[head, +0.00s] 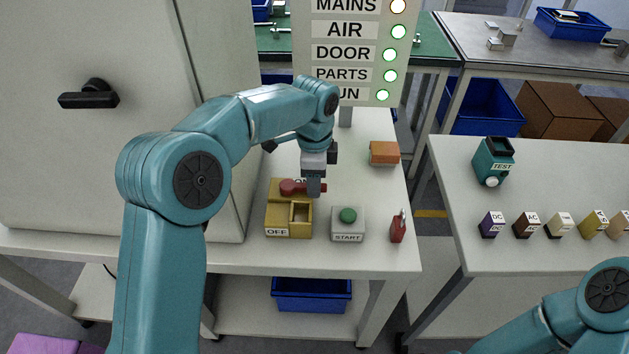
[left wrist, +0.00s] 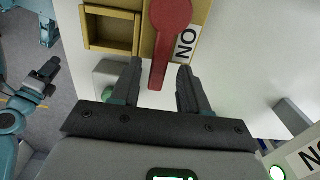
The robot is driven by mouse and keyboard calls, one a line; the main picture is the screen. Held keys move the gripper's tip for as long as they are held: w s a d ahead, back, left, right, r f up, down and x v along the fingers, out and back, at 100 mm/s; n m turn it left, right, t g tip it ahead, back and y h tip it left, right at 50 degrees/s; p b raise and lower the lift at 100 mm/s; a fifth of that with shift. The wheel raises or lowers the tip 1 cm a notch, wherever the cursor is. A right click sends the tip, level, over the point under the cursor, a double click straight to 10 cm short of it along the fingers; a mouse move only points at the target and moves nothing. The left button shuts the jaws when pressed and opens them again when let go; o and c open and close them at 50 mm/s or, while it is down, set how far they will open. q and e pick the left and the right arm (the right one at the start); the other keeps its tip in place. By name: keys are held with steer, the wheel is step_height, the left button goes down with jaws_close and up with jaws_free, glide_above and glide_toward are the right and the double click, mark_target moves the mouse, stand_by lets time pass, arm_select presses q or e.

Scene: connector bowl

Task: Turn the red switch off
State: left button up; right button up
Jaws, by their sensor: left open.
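The red switch (head: 290,187) sits on a yellow box (head: 275,218) on the white bench. The box has an OFF label at its front and a partly hidden ON label at its back. The switch's red lever also shows in the left wrist view (left wrist: 160,62), with its round end at the top. My left gripper (head: 314,190) is over the right side of the box, pointing down. In the left wrist view it (left wrist: 158,90) is open, with the lever's tip between its fingers; I cannot tell whether they touch. My right gripper (left wrist: 45,72) appears at the left edge there, small and unclear.
A green START button (head: 348,215), a red padlock-like piece (head: 398,228) and an orange block (head: 384,153) stand close by on the bench. A panel (head: 355,55) behind has lit lamps, one amber and several green. A grey cabinet (head: 110,160) stands at the left.

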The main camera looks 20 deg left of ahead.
arm_select(q)
steer(key=shift+s+f, duration=0.15)
steer(key=shift+s, duration=0.05)
steer(key=shift+w, duration=0.1)
jaws_close()
